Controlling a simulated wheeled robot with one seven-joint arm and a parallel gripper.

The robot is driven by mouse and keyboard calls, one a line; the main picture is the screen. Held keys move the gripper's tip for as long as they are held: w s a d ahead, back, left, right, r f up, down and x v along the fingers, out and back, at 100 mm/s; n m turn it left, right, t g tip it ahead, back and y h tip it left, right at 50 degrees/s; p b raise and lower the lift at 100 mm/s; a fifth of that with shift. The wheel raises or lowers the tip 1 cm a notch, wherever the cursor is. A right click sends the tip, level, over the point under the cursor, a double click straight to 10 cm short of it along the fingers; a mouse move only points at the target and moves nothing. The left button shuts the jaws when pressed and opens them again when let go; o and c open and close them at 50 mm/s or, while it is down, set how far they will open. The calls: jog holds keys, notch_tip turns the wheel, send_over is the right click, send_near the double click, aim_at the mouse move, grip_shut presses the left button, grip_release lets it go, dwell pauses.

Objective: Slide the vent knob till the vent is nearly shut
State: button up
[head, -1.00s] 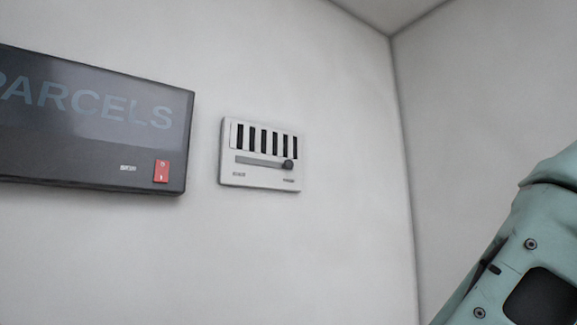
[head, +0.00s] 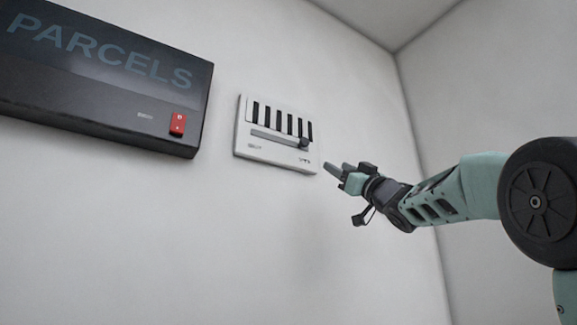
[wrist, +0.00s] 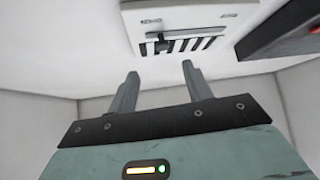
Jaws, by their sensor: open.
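The vent (head: 276,134) is a white wall plate with dark upright slots and a horizontal slider track below them. Its dark vent knob (head: 303,143) sits at the right end of the track in the head view, and dark openings show between the slats. In the wrist view the vent (wrist: 190,18) is upside down at the top, with the knob (wrist: 161,46) near the track's left end. My gripper (head: 335,172) is to the right of the vent and a little lower, apart from the knob. Its two fingers (wrist: 160,72) are spread with nothing between them.
A dark sign (head: 100,75) reading PARCELS, with a red switch (head: 178,123), is mounted on the wall left of the vent. The sign's edge (wrist: 275,35) shows at the right of the wrist view. The wall below the vent is bare. A room corner lies to the right.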

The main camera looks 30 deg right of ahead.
jog(key=n+y, duration=0.1)
jog(key=p, duration=1)
send_near(307, 142)
jog(key=x, duration=0.9)
jog(key=shift+w+a+r, duration=0.1)
jog(key=shift+r, duration=0.05)
jog(key=shift+p+x, duration=0.65)
jog(key=shift+x, duration=0.1)
jog(key=shift+w, duration=0.15)
